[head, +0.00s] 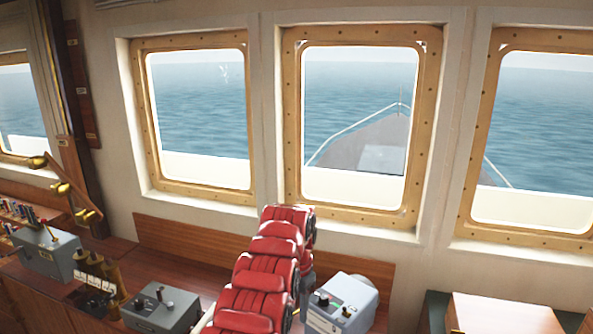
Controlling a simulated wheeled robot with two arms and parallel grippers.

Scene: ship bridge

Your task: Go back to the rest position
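I cannot make out fingers of either gripper in the head view. A pale sliver shows at the bottom edge, left of a row of red ribbed objects (258,279), and I cannot tell what it is. No object is seen held.
A wooden console runs below the windows. A grey control box (161,308), a pale blue-grey box (341,304) and another grey box (46,254) with levers stand on it. A brass jointed fixture (62,188) is at the left.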

